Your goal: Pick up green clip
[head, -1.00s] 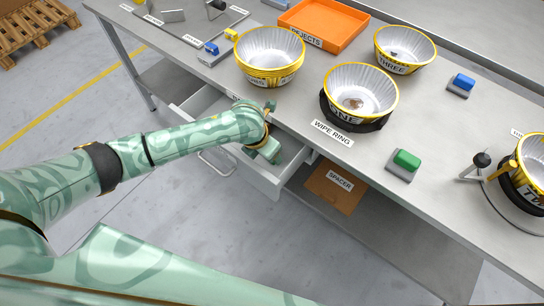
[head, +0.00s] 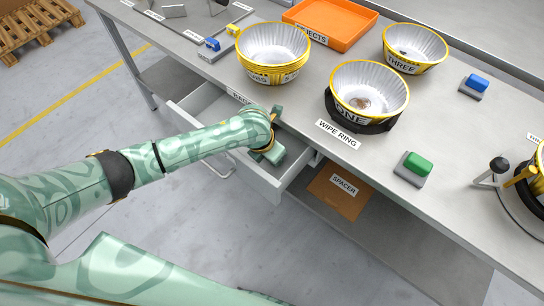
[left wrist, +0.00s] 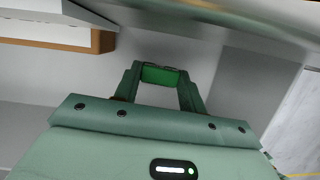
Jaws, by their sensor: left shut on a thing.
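My left gripper (left wrist: 163,75) is shut on a small green clip (left wrist: 164,76), which shows between the two fingertips in the left wrist view. In the head view, my left arm reaches over the open drawer under the bench, with the left gripper (head: 270,153) pointing down into it. The clip is hidden there behind the gripper. Whether the clip touches the drawer floor cannot be told. My right gripper is not in view.
The open drawer (head: 205,102) has walls around my gripper, and the bench edge is just behind. Foil-lined bowls (head: 368,90), an orange rejects tray (head: 330,28) and a green block on a grey base (head: 415,166) stand on the bench. A spacer box (head: 340,192) is below.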

